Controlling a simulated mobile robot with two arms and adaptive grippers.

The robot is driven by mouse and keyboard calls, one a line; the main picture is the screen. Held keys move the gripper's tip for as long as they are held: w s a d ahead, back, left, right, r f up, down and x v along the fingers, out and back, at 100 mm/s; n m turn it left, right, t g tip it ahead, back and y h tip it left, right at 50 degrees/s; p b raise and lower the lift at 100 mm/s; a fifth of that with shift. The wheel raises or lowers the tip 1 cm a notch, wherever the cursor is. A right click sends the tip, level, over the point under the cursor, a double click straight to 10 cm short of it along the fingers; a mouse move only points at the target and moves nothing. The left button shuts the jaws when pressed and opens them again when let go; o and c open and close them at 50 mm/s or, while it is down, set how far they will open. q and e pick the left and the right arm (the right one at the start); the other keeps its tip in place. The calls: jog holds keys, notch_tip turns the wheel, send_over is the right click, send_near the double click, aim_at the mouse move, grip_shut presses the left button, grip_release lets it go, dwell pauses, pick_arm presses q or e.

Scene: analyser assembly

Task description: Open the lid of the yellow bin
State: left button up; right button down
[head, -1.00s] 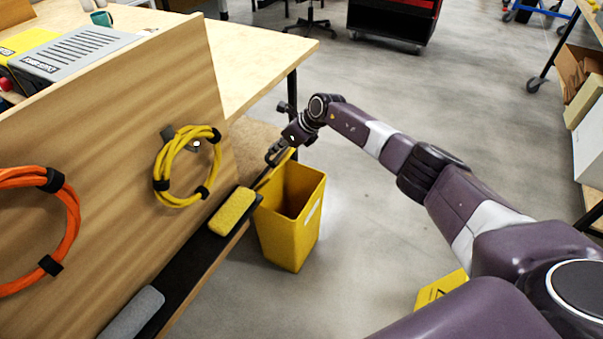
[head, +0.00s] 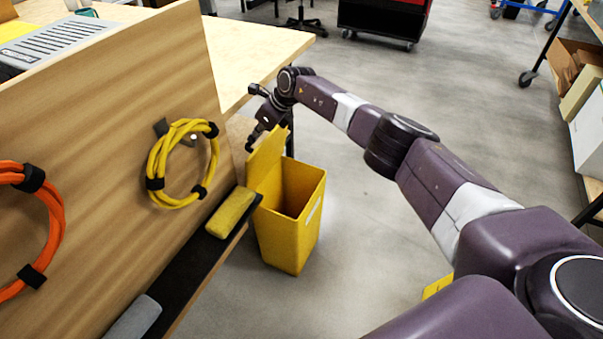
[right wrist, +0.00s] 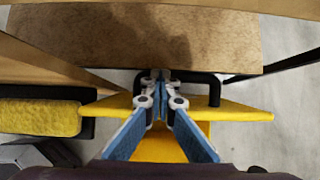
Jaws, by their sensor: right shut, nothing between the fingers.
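The yellow bin (head: 287,240) stands on the floor beside the bench, its dark inside visible. Its yellow lid (head: 267,163) stands raised at the bin's left side. In the right wrist view the lid (right wrist: 245,113) shows nearly edge-on, with a black handle (right wrist: 214,92) on it. My right gripper (head: 251,146) is at the lid's upper edge, on the panel side. In the wrist view its blue fingers (right wrist: 162,77) are closed together with nothing between them, close to the handle; I cannot tell whether they touch it. My left gripper is not in view.
A wooden panel (head: 110,130) with yellow (head: 157,165) and orange (head: 50,240) cable coils stands at left. A yellow sponge (head: 232,208) lies on a black strip beside the bin. A wooden table (head: 255,55) is behind. Floor (head: 365,225) right of the bin is clear.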

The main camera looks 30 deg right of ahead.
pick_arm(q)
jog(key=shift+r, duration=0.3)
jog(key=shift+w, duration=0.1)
